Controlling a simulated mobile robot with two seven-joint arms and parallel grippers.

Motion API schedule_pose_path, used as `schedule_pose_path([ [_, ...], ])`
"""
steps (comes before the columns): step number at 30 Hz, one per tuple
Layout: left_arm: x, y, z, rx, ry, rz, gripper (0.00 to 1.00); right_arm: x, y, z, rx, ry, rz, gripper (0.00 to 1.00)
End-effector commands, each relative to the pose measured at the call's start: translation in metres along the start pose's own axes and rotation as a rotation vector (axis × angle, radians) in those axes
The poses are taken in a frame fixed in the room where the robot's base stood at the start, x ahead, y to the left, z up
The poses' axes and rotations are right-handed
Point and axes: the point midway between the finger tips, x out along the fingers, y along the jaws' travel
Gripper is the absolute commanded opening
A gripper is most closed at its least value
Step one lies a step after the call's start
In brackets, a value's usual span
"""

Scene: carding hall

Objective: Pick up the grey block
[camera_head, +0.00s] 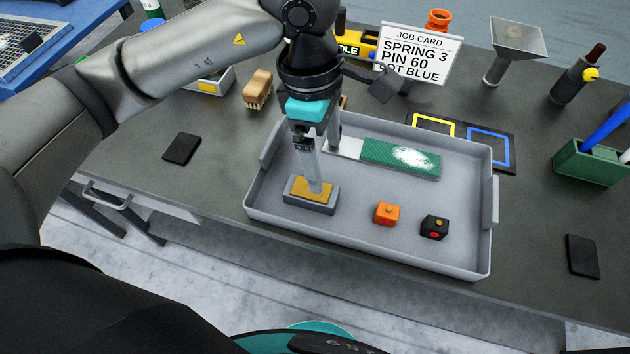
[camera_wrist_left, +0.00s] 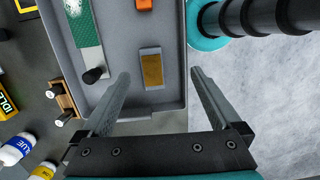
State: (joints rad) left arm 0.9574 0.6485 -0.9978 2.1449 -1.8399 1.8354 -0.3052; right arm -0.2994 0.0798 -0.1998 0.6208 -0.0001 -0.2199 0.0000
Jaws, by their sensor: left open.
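The grey block (camera_head: 310,207), with a brownish-gold pad on top, lies in the left front part of a grey tray (camera_head: 385,257). It also shows in the left wrist view (camera_wrist_left: 152,50), ahead of the fingers and roughly between their lines. My left gripper (camera_head: 325,172) is open and empty, pointing down above the tray. In the head view its near finger overlaps the block's top; contact cannot be told there. In the left wrist view both fingertips (camera_wrist_left: 160,74) stand apart from the block. My right gripper is in neither view.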

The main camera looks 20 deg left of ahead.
Motion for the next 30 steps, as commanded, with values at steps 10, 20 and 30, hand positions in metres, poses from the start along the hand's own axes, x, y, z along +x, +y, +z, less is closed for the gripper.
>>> schedule_pose_path([
  [10, 0.018, 0.011, -0.034, -0.012, 0.140, 0.040, 0.97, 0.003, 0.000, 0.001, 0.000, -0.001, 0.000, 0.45],
  [20, 0.081, 0.014, -0.041, -0.010, 0.135, 0.041, 0.97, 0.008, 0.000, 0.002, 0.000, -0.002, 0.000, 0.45],
  [30, 0.112, 0.015, -0.042, -0.009, 0.134, 0.039, 0.97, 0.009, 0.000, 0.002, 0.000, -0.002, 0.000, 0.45],
])
